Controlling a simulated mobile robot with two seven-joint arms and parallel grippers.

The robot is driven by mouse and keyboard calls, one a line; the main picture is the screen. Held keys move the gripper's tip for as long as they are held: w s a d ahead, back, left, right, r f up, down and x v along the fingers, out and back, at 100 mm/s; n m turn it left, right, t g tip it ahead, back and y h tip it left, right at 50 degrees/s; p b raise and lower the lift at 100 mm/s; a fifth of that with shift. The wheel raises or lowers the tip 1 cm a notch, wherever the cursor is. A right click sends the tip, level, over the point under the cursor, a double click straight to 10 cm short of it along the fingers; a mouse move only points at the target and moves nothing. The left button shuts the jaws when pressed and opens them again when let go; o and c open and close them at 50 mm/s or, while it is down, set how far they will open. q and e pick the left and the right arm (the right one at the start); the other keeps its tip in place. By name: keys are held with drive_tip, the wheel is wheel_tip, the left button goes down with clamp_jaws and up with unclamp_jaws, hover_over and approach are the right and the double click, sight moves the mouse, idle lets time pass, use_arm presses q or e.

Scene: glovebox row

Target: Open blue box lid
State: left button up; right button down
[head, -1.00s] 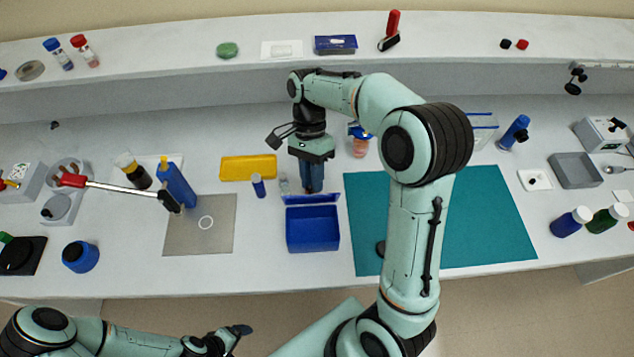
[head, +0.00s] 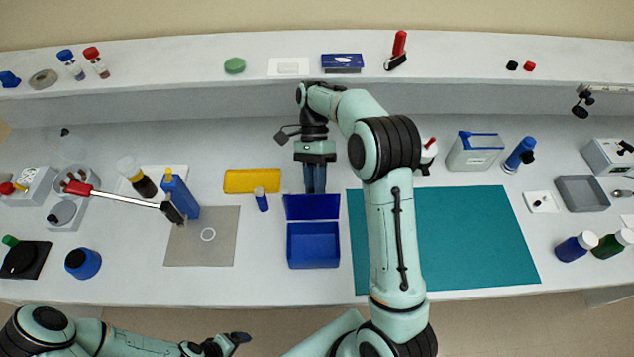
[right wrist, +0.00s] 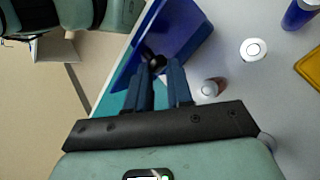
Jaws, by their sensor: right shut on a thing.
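The blue box (head: 313,246) stands on the bench with its open interior facing up. Its blue lid (head: 312,208) is hinged up at the far side, tilted back, its inner face showing. My right gripper (head: 315,188) points down behind the lid and is shut on the lid at its upper edge. In the right wrist view the fingers (right wrist: 162,78) reach to the blue lid (right wrist: 178,30), with a small dark part between the tips. My left gripper (head: 236,340) hangs low in front of the bench, away from the box; its jaws are too small to judge.
A blue-capped vial (head: 262,201) and a yellow tray (head: 252,181) stand left of the box. A grey mat (head: 190,250) lies further left. A teal mat (head: 470,235) lies to the right, partly under my right arm. Bench just before the box is clear.

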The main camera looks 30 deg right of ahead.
drive_tip(key=shift+a+f, duration=0.5)
drive_tip(key=c, duration=1)
unclamp_jaws()
drive_tip(key=shift+w+a, duration=0.15)
drive_tip(key=shift+r, duration=0.15)
